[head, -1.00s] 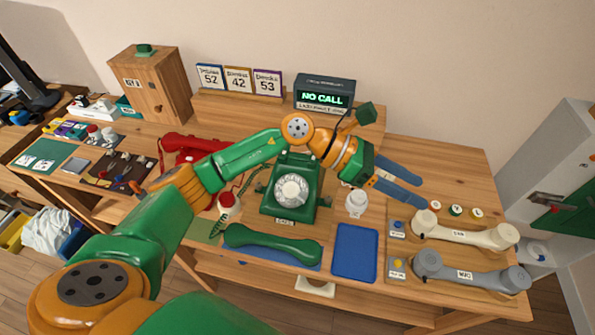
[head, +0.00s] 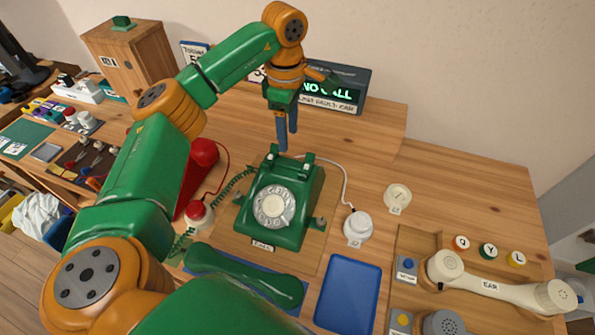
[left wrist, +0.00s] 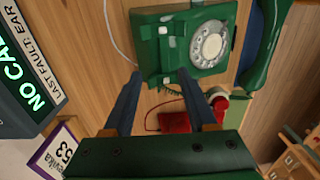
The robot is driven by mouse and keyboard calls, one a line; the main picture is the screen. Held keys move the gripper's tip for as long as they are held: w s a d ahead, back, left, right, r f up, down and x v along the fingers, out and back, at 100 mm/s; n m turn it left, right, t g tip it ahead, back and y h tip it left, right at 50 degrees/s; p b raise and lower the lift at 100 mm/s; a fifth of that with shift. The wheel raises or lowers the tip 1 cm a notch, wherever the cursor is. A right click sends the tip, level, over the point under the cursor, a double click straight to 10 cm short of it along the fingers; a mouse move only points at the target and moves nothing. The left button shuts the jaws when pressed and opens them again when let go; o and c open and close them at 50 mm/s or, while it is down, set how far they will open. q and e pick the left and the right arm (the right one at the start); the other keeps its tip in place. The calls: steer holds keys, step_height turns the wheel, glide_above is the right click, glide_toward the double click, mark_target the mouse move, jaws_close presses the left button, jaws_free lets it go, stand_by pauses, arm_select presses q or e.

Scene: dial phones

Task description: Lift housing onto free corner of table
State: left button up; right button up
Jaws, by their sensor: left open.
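The green dial phone housing (head: 280,207) stands upright on a wooden board in the middle of the table. Its cradle side faces the back, and it also shows in the left wrist view (left wrist: 181,42). My left gripper (head: 286,146) points down just behind the housing's back edge, open. In the left wrist view its two blue fingers (left wrist: 158,92) are apart, with nothing seen between them. The green handset (head: 243,276) lies apart on a blue mat in front. The wooden table (head: 455,185) has bare wood at the back right. My right gripper is not in view.
A red phone (head: 199,172) stands left of the housing. A white round part (head: 357,228) and a blue tray (head: 347,292) are to its right. The cream handset (head: 500,287) lies at the right. The NO CALL display (head: 335,92) stands behind.

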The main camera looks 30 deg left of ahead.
mark_target(288, 163)
arm_select(q)
steer(key=shift+s+f, duration=0.25)
steer(key=shift+f, duration=0.1)
steer(key=shift+s+f+p, duration=0.2)
steer(key=shift+f+p, duration=0.1)
step_height(288, 163, down, 6)
steer(key=shift+p, duration=0.85)
jaws_close()
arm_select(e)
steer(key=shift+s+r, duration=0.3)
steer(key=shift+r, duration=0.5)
